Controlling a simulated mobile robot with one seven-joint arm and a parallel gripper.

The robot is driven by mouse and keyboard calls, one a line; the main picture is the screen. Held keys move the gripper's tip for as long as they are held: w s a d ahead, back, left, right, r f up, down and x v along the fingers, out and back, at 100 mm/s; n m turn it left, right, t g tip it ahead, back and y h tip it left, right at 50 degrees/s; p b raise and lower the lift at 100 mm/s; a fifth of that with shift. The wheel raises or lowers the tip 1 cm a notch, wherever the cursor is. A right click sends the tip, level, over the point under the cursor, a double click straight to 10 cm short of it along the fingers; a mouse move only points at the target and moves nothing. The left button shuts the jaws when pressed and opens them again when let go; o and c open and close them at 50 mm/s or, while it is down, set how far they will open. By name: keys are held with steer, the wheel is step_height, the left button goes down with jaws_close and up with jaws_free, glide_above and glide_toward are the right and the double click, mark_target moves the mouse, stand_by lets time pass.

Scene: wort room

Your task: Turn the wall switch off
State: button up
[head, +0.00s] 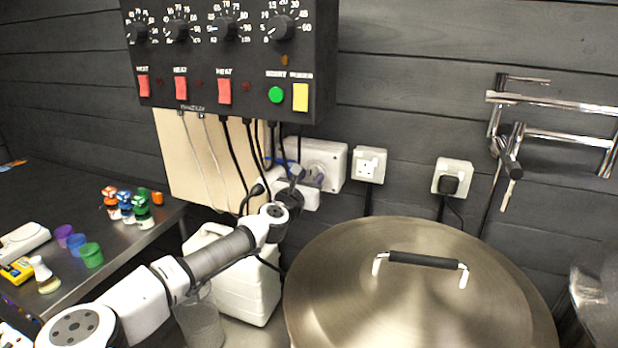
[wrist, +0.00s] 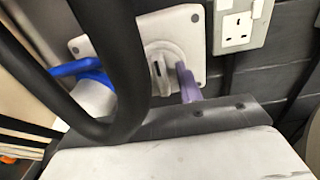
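The wall switch (head: 334,160) is a white box on the dark wall below the control panel. In the wrist view the switch (wrist: 192,45) shows a round dial with a raised, slotted handle in its middle. My gripper (head: 301,172) is right in front of it. In the wrist view my gripper (wrist: 140,72) has a blue finger left of the handle and a purple finger right of it, spread apart. I cannot tell whether either finger touches the handle. A thick black cable hides part of the dial and of the gap between the fingers.
A white socket (head: 369,165) and another with a black plug (head: 452,178) are to the right. The control panel (head: 230,60) hangs above, with cables dangling. A large lidded kettle (head: 420,300) stands front right. A white canister (head: 245,290) stands below my arm.

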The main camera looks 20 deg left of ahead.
steer(key=shift+c, duration=0.3)
jaws_close()
steer(key=shift+n, duration=0.3)
steer(key=n, duration=0.3)
steer(key=shift+n, duration=0.4)
steer(key=n, duration=1.3)
steer(key=shift+a+f, duration=0.25)
steer(key=shift+n, duration=0.4)
